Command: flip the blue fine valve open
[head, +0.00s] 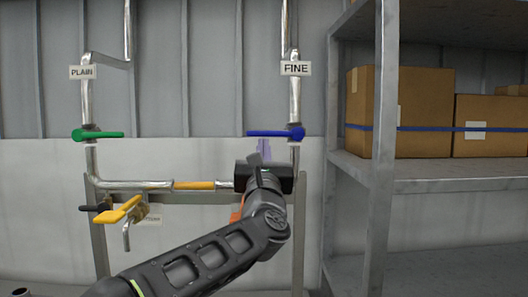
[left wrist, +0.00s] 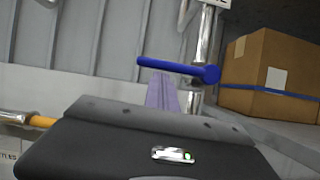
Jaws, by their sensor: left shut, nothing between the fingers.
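The blue valve handle (head: 275,133) is on the vertical pipe under the FINE label (head: 296,68). It lies level across the pipe, its lever pointing left. In the left wrist view the blue handle (left wrist: 180,69) shows just beyond my gripper. My left gripper (head: 264,148) is shut and empty, its purple-grey fingers pointing up just below the blue lever. The fingers (left wrist: 161,92) also show in the left wrist view, close under the lever; I cannot tell whether they touch it. My right gripper is not in view.
A green lever (head: 98,134) lies level on the PLAIN pipe at left. A metal shelf (head: 375,150) with cardboard boxes (head: 415,110) stands close on the right.

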